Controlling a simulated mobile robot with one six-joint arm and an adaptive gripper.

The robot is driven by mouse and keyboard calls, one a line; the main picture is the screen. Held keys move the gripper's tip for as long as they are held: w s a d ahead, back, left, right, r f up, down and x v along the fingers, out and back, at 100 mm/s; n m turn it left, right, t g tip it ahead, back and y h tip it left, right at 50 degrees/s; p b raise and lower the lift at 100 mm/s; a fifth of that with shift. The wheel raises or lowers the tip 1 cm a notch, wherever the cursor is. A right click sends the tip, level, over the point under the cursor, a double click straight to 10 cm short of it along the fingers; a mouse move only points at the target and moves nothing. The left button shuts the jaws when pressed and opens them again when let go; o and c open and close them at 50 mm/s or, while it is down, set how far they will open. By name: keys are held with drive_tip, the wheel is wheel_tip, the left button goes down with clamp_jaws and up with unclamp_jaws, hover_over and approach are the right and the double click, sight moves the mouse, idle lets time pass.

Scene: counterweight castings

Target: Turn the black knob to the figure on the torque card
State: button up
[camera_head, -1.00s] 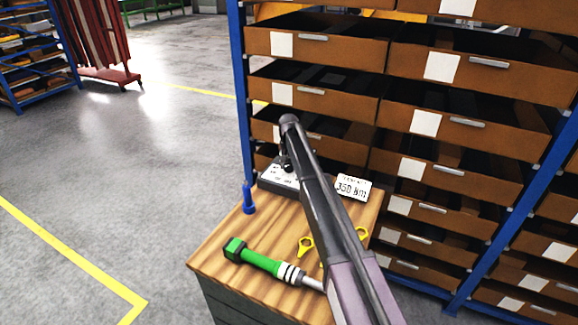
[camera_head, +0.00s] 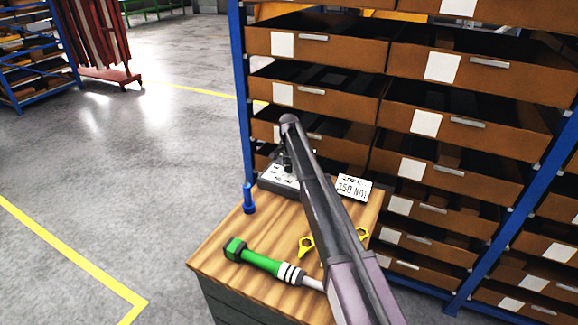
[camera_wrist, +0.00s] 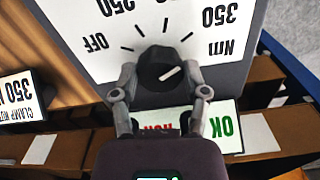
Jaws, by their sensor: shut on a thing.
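The black knob (camera_wrist: 158,62) sits on a white dial face in the wrist view. Its white pointer line slants right and slightly up in the picture, towards the "Nm" side; I cannot tell whether it meets a tick mark. Upside-down dial labels include "OFF" and "350". My gripper (camera_wrist: 162,82) has one finger on each side of the knob and is shut on it. The torque card (camera_head: 354,188) stands at the back of the bench and reads 350 Nm; part of it shows in the wrist view (camera_wrist: 15,99). In the head view my arm largely hides the knob.
The dial box (camera_head: 284,178) stands on the wooden bench (camera_head: 225,228). A blue tool (camera_head: 249,199), a green-handled tool (camera_head: 262,262) and a yellow item (camera_head: 306,245) lie or stand nearby. Brown drawers (camera_head: 420,122) rise closely behind. Green "OK" lettering (camera_wrist: 222,126) is beside my gripper.

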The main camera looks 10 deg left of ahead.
drive_tip(key=o, duration=1.1)
drive_tip(key=shift+o, duration=0.2)
drive_tip(key=shift+n, duration=0.4)
